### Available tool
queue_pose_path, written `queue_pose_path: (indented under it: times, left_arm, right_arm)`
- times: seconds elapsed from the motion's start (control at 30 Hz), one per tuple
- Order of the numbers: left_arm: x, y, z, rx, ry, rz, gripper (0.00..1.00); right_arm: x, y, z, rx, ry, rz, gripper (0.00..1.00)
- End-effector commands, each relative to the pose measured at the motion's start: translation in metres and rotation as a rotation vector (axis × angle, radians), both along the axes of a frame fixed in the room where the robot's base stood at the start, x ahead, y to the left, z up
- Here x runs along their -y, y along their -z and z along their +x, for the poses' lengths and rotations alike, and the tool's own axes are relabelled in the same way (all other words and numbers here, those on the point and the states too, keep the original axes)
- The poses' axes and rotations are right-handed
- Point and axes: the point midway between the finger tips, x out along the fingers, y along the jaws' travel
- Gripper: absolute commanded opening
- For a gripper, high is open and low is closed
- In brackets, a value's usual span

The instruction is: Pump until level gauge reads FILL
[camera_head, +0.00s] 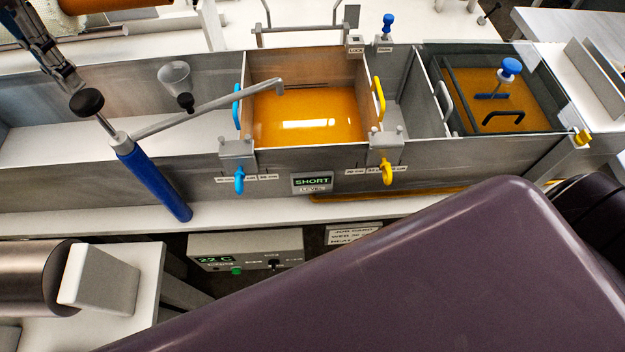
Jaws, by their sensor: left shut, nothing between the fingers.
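The level gauge (312,182) on the front wall of the bath reads SHORT. The pump has a blue barrel (155,185), a black knob (87,102) on a raised rod, and a grey spout (205,107) reaching over the middle compartment. Orange resin (310,122) lies in that compartment under the spout's end. My left gripper (71,84) is at the upper left, shut and empty, with its tips just above and behind the black knob. I cannot tell whether they touch it. My right gripper is out of view.
Blue (239,178) and yellow (386,172) clamp handles stick out from the bath front. A funnel-like cup (175,80) stands behind the spout. A glass-covered section with a blue knob (511,67) is at right. My own large dark arm link fills the lower right foreground.

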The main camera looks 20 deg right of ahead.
Motion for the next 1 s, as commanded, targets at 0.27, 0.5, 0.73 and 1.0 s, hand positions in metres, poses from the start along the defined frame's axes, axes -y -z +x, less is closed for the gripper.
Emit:
queue_pose_path:
  times: [0.27,0.5,0.73,1.0]
  left_arm:
    - [0.000,0.034,0.000,-0.003,0.000,0.000,0.00]
    - [0.000,0.068,0.000,-0.001,-0.001,0.000,0.00]
    - [0.000,0.070,0.000,-0.002,0.000,0.001,0.00]
    - [0.000,0.046,0.000,-0.002,0.000,0.001,0.00]
  right_arm:
    - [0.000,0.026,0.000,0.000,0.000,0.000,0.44]
    - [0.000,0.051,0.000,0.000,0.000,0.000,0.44]
    - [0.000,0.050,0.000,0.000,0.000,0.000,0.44]
    - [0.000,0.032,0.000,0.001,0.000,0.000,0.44]
